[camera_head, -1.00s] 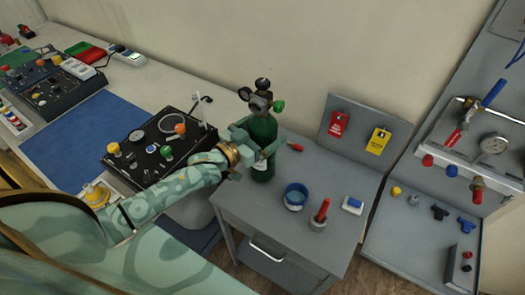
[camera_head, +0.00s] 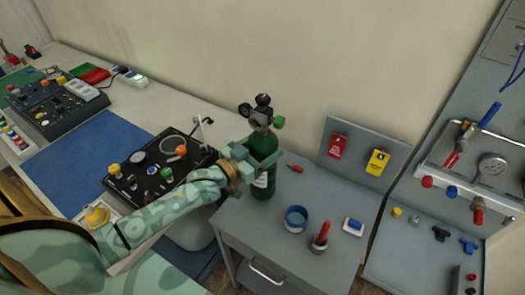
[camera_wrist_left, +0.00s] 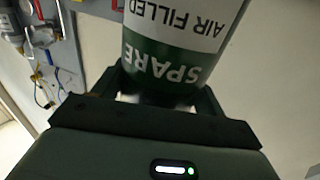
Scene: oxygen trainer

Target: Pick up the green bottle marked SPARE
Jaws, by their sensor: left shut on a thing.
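The green bottle (camera_head: 263,183) stands upright at the back left of the grey cart, with a black regulator and a green knob on top. My left gripper (camera_head: 262,160) is shut on its upper body, with the jaws on either side. In the left wrist view the bottle (camera_wrist_left: 165,68) fills the top middle. Its green band reads SPARE and its white band AIR FILLED, both upside down. I cannot tell whether its base touches the cart top. My right gripper is not in view.
On the cart top (camera_head: 255,222) are a blue cup (camera_head: 296,218), a red cone-shaped piece (camera_head: 320,238), a blue-and-white block (camera_head: 353,226) and a small red item (camera_head: 295,168). A black control panel (camera_head: 155,172) is close on the left. A tag board (camera_head: 360,135) stands behind right.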

